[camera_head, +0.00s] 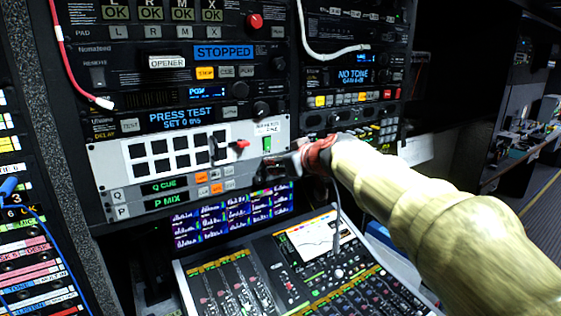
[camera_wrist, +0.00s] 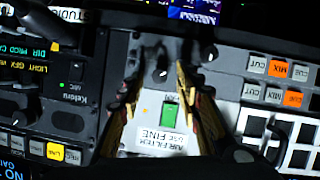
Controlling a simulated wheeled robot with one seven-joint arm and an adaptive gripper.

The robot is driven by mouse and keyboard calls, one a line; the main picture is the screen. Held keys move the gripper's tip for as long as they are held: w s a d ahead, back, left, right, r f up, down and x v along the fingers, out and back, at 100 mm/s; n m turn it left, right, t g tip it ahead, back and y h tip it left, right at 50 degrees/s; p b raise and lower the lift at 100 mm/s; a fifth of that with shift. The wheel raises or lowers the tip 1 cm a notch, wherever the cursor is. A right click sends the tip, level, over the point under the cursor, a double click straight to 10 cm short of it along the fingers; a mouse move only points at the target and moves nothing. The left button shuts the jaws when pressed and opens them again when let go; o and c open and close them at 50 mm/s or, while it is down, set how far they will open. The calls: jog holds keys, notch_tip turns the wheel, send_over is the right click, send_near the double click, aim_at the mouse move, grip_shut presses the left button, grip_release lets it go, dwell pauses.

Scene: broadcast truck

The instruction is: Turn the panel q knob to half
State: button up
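The light grey panel (camera_head: 101,163) carries a "Q CUE" row above a "P MIX" row in the head view. My gripper (camera_head: 299,158) is at this panel's right end and covers what lies behind it. In the wrist view my gripper (camera_wrist: 160,72) is open, with its two fingers spread over the panel. A small dark knob (camera_wrist: 160,75) shows between the fingertips, and a second dark knob (camera_wrist: 208,53) shows just beyond the right fingertip. I cannot read which one is marked Q. Whether a finger touches a knob cannot be told.
A green rocker switch (camera_wrist: 169,109) and an "air filter" label (camera_wrist: 166,139) lie between the fingers. The mixing desk (camera_head: 290,275) and a screen (camera_head: 215,222) lie below. A white cable hangs above.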

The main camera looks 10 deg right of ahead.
jog(key=c, duration=0.3)
grip_shut()
dwell(0.3)
